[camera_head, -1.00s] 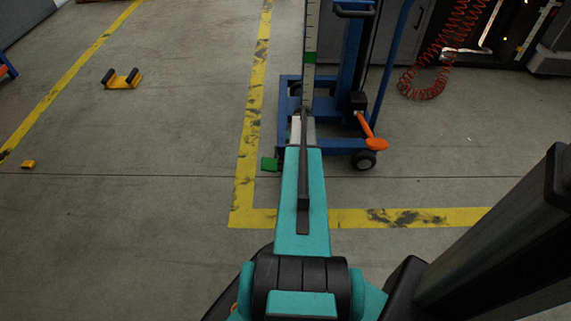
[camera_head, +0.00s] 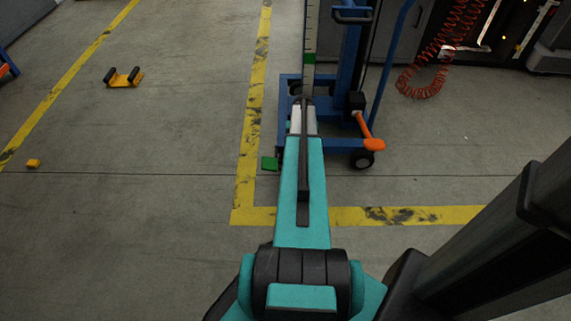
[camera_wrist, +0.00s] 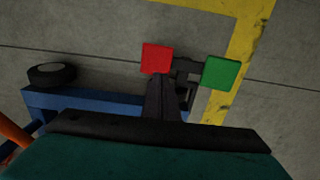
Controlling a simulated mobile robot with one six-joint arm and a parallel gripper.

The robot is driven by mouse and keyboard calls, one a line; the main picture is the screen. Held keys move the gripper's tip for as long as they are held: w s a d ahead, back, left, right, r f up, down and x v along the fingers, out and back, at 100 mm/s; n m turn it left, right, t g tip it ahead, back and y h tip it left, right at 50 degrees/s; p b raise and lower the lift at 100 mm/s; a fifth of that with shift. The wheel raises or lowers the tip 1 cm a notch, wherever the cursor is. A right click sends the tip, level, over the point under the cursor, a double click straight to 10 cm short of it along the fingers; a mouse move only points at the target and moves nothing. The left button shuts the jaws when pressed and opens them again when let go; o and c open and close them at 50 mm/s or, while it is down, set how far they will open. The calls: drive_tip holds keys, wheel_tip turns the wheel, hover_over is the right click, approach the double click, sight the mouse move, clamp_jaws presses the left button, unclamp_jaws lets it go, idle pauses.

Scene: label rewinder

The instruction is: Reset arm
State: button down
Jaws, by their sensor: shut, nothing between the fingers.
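My gripper (camera_wrist: 164,84) is shut and empty in the wrist view. Its dark fingers point up the picture, with the tips just below a red pedal (camera_wrist: 157,57), overlapping its lower edge in the view. I cannot tell whether they touch it. A green pedal (camera_wrist: 221,72) lies to the right of the fingers; it also shows in the head view (camera_head: 269,163). In the head view my teal arm reaches forward towards a blue wheeled lift (camera_head: 346,143). My gripper is not clearly visible there.
The lift has an orange lever (camera_head: 369,138) and dark wheels. A yellow floor line (camera_head: 400,216) runs before it. A yellow bracket (camera_head: 124,78) and small yellow block (camera_head: 33,163) lie left. A red coiled hose (camera_head: 420,83) hangs right. Floor on the left is mostly clear.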

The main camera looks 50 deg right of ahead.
idle(0.3)
drive_tip(key=w+a+r+n+p, duration=0.25)
drive_tip(key=w+a+p, duration=0.55)
drive_tip(key=a, duration=0.5)
drive_tip(key=w+a+n+g+y+p, duration=0.1)
drive_tip(key=a+n+p, duration=0.15)
drive_tip(key=a, duration=0.75)
drive_tip(key=w+a+n+g+p, duration=0.1)
drive_tip(key=a+p, duration=0.3)
drive_tip(key=a, duration=0.6)
drive_tip(key=s+a+r+n+g+p, duration=0.15)
drive_tip(key=s+a+p, duration=0.25)
drive_tip(key=a, duration=0.5)
drive_tip(key=s+a+r+n+g+p, duration=0.1)
drive_tip(key=s+a+r+n+p, duration=0.2)
drive_tip(key=a, duration=0.5)
drive_tip(key=s+a+r+p, duration=0.2)
drive_tip(key=s+a+r, duration=0.1)
drive_tip(key=s, duration=0.4)
drive_tip(key=s+a+r+h+p, duration=0.1)
drive_tip(key=s+a+r+p, duration=0.1)
drive_tip(key=s, duration=0.5)
drive_tip(key=a+r+g, duration=0.1)
drive_tip(key=a, duration=0.1)
drive_tip(key=shift+s+a, duration=0.35)
drive_tip(key=shift+a, duration=0.05)
